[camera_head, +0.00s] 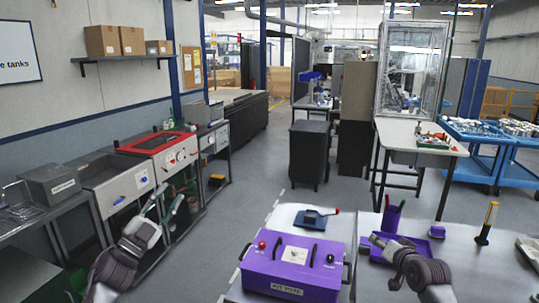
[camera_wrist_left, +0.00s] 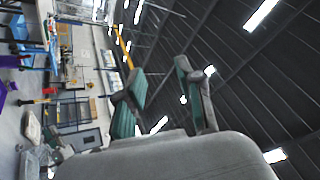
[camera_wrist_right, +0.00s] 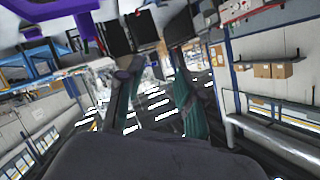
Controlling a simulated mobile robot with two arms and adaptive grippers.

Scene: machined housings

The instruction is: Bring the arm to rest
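My left gripper (camera_head: 162,203) is raised at the left in the head view, in front of the wash benches. In the left wrist view its two fingers (camera_wrist_left: 159,72) stand apart with nothing between them. My right gripper (camera_head: 385,243) is over the near table (camera_head: 460,265) at the right in the head view, by a purple tray. In the right wrist view its fingers (camera_wrist_right: 156,60) are also apart and empty. Both wrist cameras look towards the ceiling and far walls.
A purple box (camera_head: 292,266) with handles stands on the near table between my arms. A dark blue device (camera_head: 312,219), a purple tray (camera_head: 408,250), a pen cup (camera_head: 391,219) and a yellow-handled tool (camera_head: 488,222) are nearby. Open floor (camera_head: 245,200) lies beyond.

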